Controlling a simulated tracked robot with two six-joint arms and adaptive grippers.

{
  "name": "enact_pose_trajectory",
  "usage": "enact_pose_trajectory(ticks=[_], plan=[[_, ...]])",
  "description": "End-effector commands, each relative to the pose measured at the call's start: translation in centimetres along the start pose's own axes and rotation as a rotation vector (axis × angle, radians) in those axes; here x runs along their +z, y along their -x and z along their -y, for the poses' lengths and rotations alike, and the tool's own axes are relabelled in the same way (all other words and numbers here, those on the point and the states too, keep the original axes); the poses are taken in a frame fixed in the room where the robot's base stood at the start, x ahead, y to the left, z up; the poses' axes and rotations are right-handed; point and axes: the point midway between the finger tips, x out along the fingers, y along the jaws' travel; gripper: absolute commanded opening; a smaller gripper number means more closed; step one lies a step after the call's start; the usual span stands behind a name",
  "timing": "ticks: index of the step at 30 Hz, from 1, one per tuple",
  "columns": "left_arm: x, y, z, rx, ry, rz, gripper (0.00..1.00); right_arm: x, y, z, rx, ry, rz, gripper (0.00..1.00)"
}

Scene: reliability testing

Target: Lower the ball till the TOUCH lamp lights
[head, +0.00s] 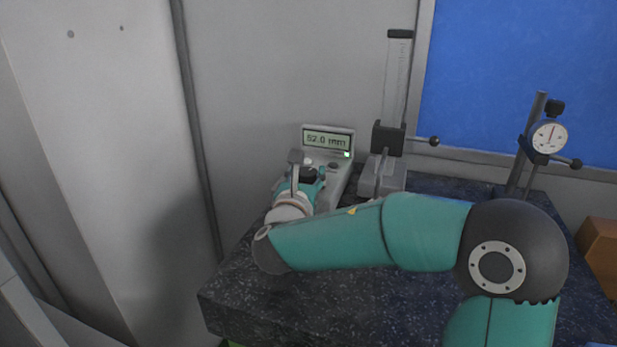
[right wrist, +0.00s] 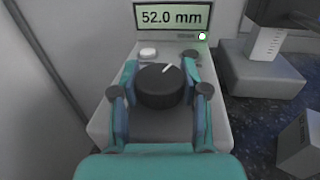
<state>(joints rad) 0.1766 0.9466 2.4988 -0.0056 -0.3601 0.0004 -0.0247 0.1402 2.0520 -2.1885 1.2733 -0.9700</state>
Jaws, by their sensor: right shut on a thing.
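A grey control box with a display (head: 328,141) stands at the back of the dark stone table. The display (right wrist: 171,17) reads 52.0 mm. A small lamp (right wrist: 202,36) below its right corner glows pale green; it also shows bright in the head view (head: 347,154). Its label is too small to read. My right gripper (right wrist: 160,75) is shut on the black knob (right wrist: 163,88), one finger on each side. The knob's white pointer line leans up and right. No ball can be made out in either view. My left gripper is not in view.
A grey stand with a clear scaled column (head: 396,80) and a side lever is right of the box. A dial gauge (head: 549,137) on a post stands farther right. A white button (right wrist: 148,53) sits behind the knob. The speckled table (head: 232,290) is bare at front left.

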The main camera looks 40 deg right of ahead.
Motion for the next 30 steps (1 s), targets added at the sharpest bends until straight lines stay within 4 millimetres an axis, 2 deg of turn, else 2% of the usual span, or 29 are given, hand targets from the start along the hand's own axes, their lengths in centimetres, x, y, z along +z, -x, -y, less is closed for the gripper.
enact_pose_trajectory(ticks=[1, 6, 14, 15, 18, 19, 30], plan=[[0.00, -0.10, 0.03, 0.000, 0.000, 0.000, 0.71, -0.01, 0.06, -0.45, -0.029, 0.000, 0.002, 0.10], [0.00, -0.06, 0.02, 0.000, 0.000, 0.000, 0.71, 0.09, 0.07, -0.27, -0.103, 0.000, 0.001, 0.10], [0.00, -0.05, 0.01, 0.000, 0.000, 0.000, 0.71, 0.11, 0.08, -0.22, -0.104, 0.001, 0.001, 0.10], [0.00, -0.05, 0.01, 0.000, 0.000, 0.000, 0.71, 0.11, 0.08, -0.23, -0.104, 0.001, 0.001, 0.51], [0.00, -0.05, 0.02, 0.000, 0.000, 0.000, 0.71, 0.10, 0.07, -0.19, -0.105, 0.001, 0.001, 0.68], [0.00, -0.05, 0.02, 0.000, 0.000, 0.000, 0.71, 0.09, 0.06, -0.17, -0.105, 0.001, 0.001, 0.71], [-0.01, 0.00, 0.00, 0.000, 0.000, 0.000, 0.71, 0.05, 0.31, -0.09, -0.108, 0.000, 0.000, 0.71]])
